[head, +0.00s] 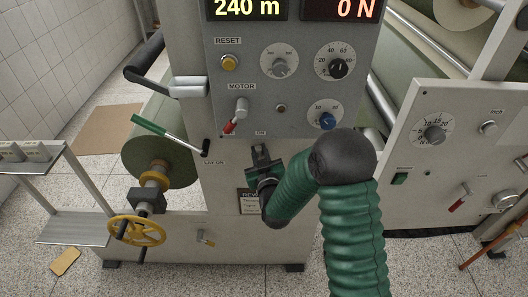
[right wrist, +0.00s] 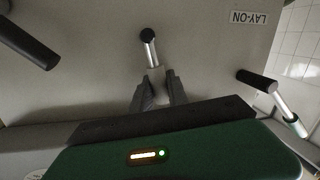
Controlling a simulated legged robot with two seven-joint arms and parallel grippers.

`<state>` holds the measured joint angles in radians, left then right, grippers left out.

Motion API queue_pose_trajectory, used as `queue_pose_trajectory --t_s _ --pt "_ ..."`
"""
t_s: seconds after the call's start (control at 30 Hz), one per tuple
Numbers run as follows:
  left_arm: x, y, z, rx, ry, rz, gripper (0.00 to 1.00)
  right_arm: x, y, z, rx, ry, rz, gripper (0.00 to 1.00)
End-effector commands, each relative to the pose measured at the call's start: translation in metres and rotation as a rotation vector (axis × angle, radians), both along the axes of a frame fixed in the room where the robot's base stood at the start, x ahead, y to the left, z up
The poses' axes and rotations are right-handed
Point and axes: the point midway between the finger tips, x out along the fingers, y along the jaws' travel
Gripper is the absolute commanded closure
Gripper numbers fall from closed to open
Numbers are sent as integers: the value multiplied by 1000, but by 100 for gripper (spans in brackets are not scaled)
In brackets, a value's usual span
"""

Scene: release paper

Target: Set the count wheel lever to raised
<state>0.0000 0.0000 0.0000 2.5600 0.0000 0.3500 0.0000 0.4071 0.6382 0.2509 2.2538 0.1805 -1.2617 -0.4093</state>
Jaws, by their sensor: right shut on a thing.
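My right gripper (head: 260,153) is at the lower front of the grey machine panel, under a small partly hidden label. In the right wrist view, my right gripper (right wrist: 158,88) is shut on a short metal lever with a black round end (right wrist: 147,35). The black end sticks out beyond the fingertips, toward the top of that view. No count wheel label shows, so I cannot confirm the lever's name. In the head view my gripper hides most of this lever. My left gripper is in neither view.
A green-handled lay-on lever (head: 165,132) is left of my gripper. Above are the motor lever (head: 238,112), a blue-knobbed dial (head: 327,120) and a reset button (head: 229,62). A yellow handwheel (head: 137,229) is lower left. A second panel (head: 455,100) stands right.

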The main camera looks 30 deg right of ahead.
Motion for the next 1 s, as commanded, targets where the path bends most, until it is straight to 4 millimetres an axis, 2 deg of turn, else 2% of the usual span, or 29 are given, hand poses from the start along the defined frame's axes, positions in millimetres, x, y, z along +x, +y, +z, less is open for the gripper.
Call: queue_pose_trajectory --t_s 0.03,0.5,1.0 --pt "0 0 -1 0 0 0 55 0 6 -6 -34 36 6 100" --pt "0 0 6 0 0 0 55 12 26 -18 -389 253 9 100" --pt "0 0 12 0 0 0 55 17 33 -28 -558 359 9 100"
